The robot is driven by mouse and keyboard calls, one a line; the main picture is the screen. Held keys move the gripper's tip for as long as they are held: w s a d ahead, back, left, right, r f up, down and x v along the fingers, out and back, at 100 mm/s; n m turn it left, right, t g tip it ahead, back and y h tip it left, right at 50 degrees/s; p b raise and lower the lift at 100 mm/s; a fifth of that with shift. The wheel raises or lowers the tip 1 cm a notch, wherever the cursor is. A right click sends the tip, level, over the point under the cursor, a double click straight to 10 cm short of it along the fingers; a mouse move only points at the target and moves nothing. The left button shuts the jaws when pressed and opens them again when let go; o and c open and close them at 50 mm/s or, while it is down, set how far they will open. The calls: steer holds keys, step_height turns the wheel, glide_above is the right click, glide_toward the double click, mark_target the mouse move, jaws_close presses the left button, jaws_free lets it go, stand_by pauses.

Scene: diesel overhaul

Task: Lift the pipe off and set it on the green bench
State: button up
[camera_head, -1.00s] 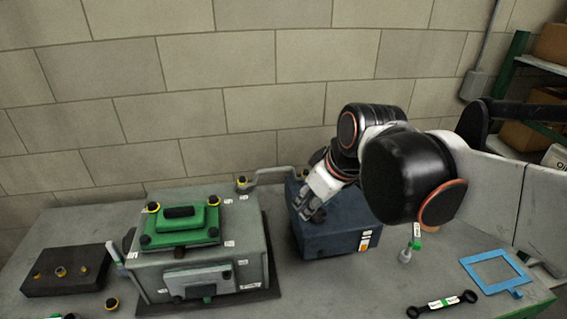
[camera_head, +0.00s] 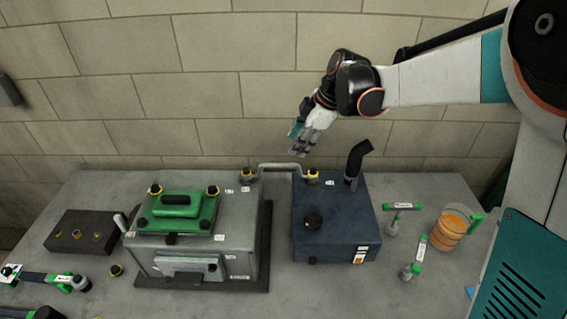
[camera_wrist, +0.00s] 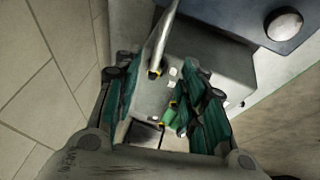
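The pipe (camera_head: 280,166) is a thin grey bridge between the grey engine block (camera_head: 250,220) and the blue box (camera_head: 335,220). Yellow-and-black fittings sit at its left end (camera_head: 250,175) and right end (camera_head: 312,176). My gripper (camera_head: 302,143) is in the air above the pipe, near its right end, apart from it. In the wrist view my gripper (camera_wrist: 158,85) has its fingers spread, with nothing held. The pipe (camera_wrist: 163,40) shows beyond and between them. The bench (camera_head: 410,295) under everything has a grey top; no green bench surface is identifiable now.
A black exhaust stub (camera_head: 357,160) rises from the blue box. A green cover (camera_head: 178,210) tops the engine block. A dark block (camera_head: 82,232) stands left. An orange container (camera_head: 450,230) and small green-tagged parts (camera_head: 403,207) stand right. The wall is behind.

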mark_target(280, 165)
steer(key=x, duration=0.7)
steer(key=shift+a+f+b, duration=0.2)
steer(key=shift+f+b, duration=0.1)
steer(key=shift+x, duration=2.7)
steer(key=shift+w+a+r, duration=0.15)
steer(key=shift+a, duration=0.05)
jaws_close()
